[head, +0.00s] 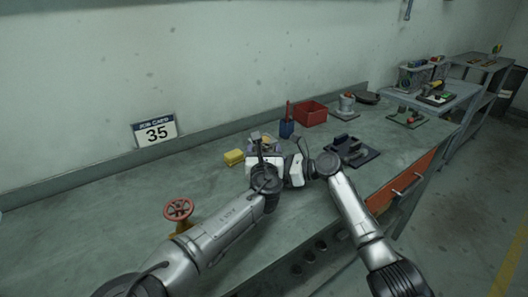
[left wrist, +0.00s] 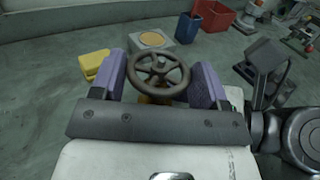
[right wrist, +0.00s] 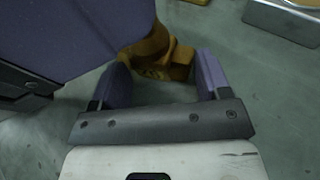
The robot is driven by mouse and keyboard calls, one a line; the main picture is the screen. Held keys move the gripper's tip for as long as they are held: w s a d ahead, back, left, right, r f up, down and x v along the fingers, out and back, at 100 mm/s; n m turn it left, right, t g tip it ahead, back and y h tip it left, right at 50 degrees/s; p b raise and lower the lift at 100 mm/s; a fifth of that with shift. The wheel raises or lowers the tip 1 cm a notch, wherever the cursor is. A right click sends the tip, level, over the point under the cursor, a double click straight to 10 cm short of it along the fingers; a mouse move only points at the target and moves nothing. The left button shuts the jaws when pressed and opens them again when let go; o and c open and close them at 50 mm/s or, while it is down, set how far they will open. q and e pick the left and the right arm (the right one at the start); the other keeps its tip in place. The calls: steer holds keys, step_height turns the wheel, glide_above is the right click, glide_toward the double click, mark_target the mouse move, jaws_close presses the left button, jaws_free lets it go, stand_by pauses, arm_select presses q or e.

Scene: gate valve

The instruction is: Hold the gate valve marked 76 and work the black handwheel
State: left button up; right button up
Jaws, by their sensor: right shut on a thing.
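The handwheel (left wrist: 157,72), dark with a brownish tint, sits between the two purple fingers of my left gripper (head: 263,153) in the left wrist view. Those fingers stand wide apart on either side of the rim, with a small gap at the left. The brass-coloured valve body (right wrist: 158,52) shows in the right wrist view between the fingers of my right gripper (right wrist: 165,82), which is shut on it. The grippers hide most of this valve in the head view. I cannot read a number on it.
A second valve with a red handwheel (head: 178,209) stands at the front left. A yellow block (head: 234,157), blue holder (head: 287,129), red bin (head: 310,114) and black fixture (head: 351,150) surround the grippers. The left bench is mostly clear.

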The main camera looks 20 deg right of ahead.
arm_select(q)
steer(key=c, duration=0.4)
steer(key=shift+w+a+m+h, duration=0.15)
steer(key=shift+m+h, duration=0.25)
steer(key=shift+h, duration=0.2)
steer(key=shift+m+g+h, duration=1.1)
steer(key=shift+m+h, duration=0.1)
steer(key=shift+h, duration=0.5)
steer(key=o, duration=0.9)
steer(key=shift+o, duration=0.2)
steer(key=v, duration=1.2)
